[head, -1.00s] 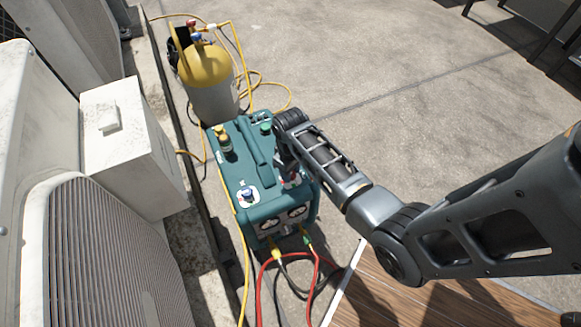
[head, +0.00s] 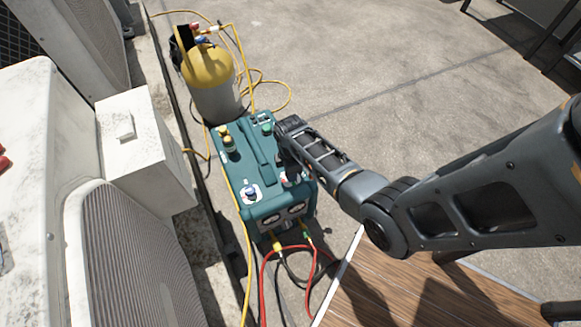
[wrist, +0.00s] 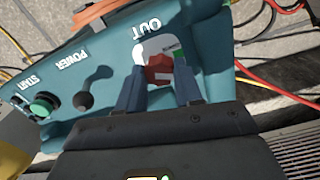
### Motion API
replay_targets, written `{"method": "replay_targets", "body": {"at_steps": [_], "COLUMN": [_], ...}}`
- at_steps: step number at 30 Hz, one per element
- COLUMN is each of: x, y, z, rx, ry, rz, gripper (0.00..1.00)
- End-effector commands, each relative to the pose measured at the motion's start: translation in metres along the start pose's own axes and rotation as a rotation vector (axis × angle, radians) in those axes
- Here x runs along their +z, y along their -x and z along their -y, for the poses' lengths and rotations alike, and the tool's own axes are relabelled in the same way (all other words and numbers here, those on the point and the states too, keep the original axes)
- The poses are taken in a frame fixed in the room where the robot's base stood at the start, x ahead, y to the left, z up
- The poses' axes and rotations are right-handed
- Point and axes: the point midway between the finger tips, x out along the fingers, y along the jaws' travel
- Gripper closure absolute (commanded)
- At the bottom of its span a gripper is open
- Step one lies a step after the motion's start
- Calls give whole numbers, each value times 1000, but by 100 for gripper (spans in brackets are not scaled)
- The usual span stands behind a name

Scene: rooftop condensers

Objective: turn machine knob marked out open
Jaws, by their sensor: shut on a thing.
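The teal machine (head: 258,205) stands on the concrete, and its top also shows in the wrist view (wrist: 210,35). The wrist view shows a red knob (wrist: 158,67) in front of a white and green patch, under the upside-down marking OUT (wrist: 150,29). My gripper (wrist: 158,84) has its two dark fingers on either side of the red knob and is shut on it. The fingers hide the knob's sides. In the head view my arm covers the knob, so its angle is hard to tell there.
A green START button (wrist: 41,105) and a black POWER switch (wrist: 86,100) sit beside the knob. A yellow-topped cylinder (head: 210,85) stands behind the machine. Red and yellow hoses (head: 262,290) lie in front. White condenser units (head: 60,150) line the left; open concrete lies right.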

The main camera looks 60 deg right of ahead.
Motion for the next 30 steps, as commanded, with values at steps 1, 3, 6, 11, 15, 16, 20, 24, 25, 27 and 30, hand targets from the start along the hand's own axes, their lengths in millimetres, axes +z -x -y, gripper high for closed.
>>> {"method": "replay_targets", "body": {"at_steps": [1, 3, 6, 11, 15, 16, 20, 24, 25, 27, 30], "x": [-1, -1, -1, -1, -1, -1, -1, -1, -1, -1, -1], "y": [2, 1, 1, 1, 0, 0, 0, 0, 0, 0, 0], "z": [0, 0, 1, 0, 0, 0, 0, 0, 0, 0, 0], "rx": [-1, -1, -1, -1, -1, 0, 0, 0, 0, 0, 0], "ry": [43, 102, 177, 277, 338, 348, 379, 396, 398, 400, 400], "rz": [0, 0, 0, -1, -1, -1, -1, -1, -1, -1, -1], "gripper": [96, 96, 96, 96, 96, 96, 96, 96, 96, 96, 96]}}
